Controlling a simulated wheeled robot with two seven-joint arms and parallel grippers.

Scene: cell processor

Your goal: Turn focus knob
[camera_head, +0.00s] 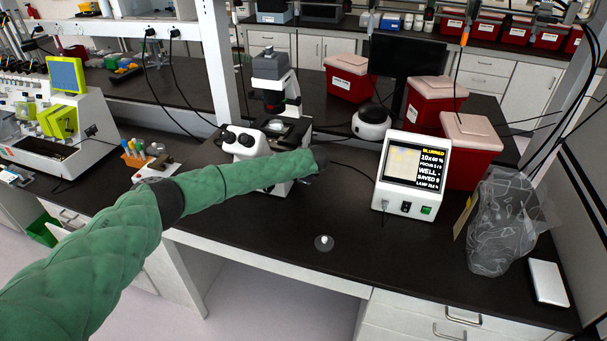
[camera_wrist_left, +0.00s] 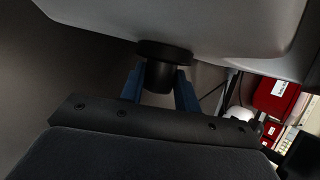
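In the left wrist view, a black focus knob (camera_wrist_left: 160,74) sticks out from the grey microscope body (camera_wrist_left: 210,25). The two blue fingers of my left gripper (camera_wrist_left: 160,88) are on both sides of the knob and appear to touch it. The knob is hidden in the head view. My right gripper is not in view.
A white monitor unit (camera_head: 386,205) right of the microscope shows "BLURRED". Red bins (camera_head: 468,150) stand behind it, and a clear bag (camera_head: 505,225) lies to its right. A small round object (camera_head: 324,243) sits near the front edge. The bench around it is clear.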

